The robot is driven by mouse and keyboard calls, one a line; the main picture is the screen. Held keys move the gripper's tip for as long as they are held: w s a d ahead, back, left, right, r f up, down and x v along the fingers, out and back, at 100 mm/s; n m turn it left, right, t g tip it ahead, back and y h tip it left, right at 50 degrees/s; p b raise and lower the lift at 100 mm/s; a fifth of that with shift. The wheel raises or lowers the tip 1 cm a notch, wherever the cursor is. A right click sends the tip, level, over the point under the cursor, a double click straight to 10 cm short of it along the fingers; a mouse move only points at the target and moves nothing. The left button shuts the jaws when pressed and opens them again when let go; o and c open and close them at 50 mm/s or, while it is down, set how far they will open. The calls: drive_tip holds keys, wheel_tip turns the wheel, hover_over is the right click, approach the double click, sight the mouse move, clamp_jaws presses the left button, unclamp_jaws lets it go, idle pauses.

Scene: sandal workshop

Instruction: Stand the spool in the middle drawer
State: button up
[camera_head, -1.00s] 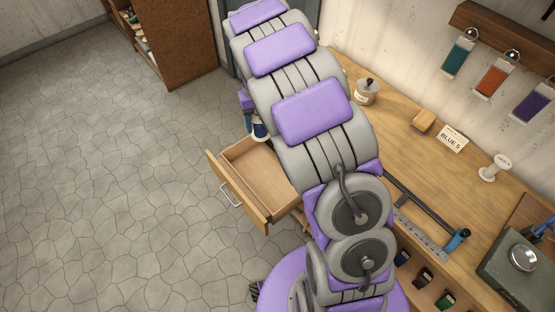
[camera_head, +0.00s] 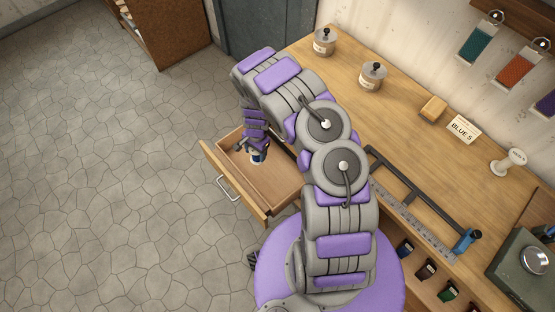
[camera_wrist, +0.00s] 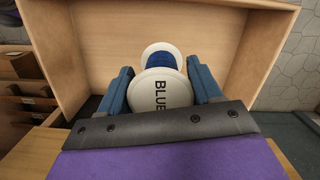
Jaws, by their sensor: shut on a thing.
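The spool has white ends and blue thread between them. In the wrist view the spool (camera_wrist: 160,90) sits between my two blue fingers, its near end marked "BLUE" facing the camera. My gripper (camera_wrist: 161,85) is shut on it. In the head view my gripper (camera_head: 257,152) holds the spool (camera_head: 258,157) low inside the open drawer (camera_head: 278,190), near its far end. The wrist view shows the drawer's pale wooden floor and walls (camera_wrist: 95,40) around the spool. I cannot tell whether the spool touches the drawer floor.
The workbench (camera_head: 410,130) carries two lidded jars (camera_head: 372,78), a "BLUE 5" card (camera_head: 464,129), a wooden block (camera_head: 433,108), a white spool (camera_head: 508,161) and a black bar frame (camera_head: 415,190). Other compartments (camera_wrist: 25,100) show at the left in the wrist view. Stone floor (camera_head: 110,190) is clear.

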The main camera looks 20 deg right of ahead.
sight(257, 161)
drive_tip(key=shift+m, duration=0.5)
drive_tip(key=f, duration=0.2)
drive_tip(key=s+d+f+b, duration=0.1)
drive_tip(key=f, duration=0.2)
drive_tip(key=a+f+b, duration=0.1)
drive_tip(key=f, duration=0.1)
drive_tip(key=f+b, duration=0.1)
drive_tip(key=shift+a+f, duration=0.25)
drive_tip(key=shift+a, duration=0.05)
drive_tip(key=shift+w+d+f+b, duration=0.1)
drive_tip(key=shift+d+f+b, duration=0.15)
drive_tip(key=shift+f, duration=0.35)
drive_tip(key=shift+s+d+f+b, duration=0.15)
drive_tip(key=shift+f+b, duration=0.25)
drive_tip(key=shift+f, duration=0.25)
drive_tip(key=shift+w+d+f+b, duration=0.2)
drive_tip(key=shift+f+b, duration=0.1)
drive_tip(key=shift+f, duration=0.3)
drive_tip(key=shift+a+r, duration=0.1)
drive_tip(key=shift+a, duration=0.25)
drive_tip(key=o, duration=0.9)
drive_tip(key=shift+a, duration=0.1)
drive_tip(key=shift+c, duration=0.2)
drive_tip(key=shift+o, duration=1.3)
drive_tip(key=shift+d, duration=0.3)
